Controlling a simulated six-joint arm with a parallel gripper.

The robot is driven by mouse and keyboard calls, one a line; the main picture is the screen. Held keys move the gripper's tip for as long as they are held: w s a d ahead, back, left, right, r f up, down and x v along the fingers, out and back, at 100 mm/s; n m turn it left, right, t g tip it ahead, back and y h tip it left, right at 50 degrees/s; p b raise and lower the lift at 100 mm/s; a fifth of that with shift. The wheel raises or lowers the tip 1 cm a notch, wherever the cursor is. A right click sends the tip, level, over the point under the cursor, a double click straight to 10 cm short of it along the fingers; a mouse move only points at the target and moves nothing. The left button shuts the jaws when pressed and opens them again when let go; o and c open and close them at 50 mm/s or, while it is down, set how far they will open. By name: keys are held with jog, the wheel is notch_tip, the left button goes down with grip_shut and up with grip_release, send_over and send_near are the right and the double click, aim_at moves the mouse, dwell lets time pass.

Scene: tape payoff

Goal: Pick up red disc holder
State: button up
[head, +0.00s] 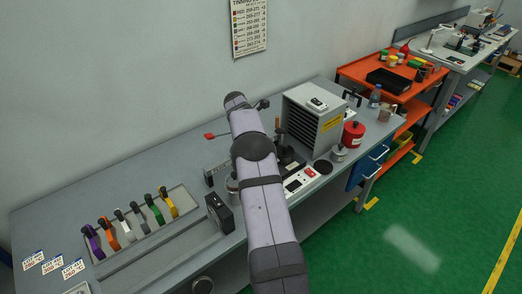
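I cannot make out a red disc holder for certain. A small red piece (209,136) on a thin dark stem shows just left of my arm, and the arm hides what it joins. Several upright holders stand in a row in the grey tray (144,239) at the left: purple (93,242), orange (109,232), white (124,225), green (155,209) and yellow (169,203) among them. My arm reaches up the middle of the picture over the bench. My gripper is not visible; the arm seems to hide it.
Behind and right of my arm are a grey vented box (314,119), a red canister (353,136), a white switch box (300,181) and a bottle (375,96). A dark box (219,213) stands left of the arm. Bare bench (60,222) lies left of the tray.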

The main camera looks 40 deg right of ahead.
jog(key=shift+d+f, duration=0.15)
jog(key=shift+f, duration=0.35)
grip_shut()
jog(key=shift+r, duration=0.15)
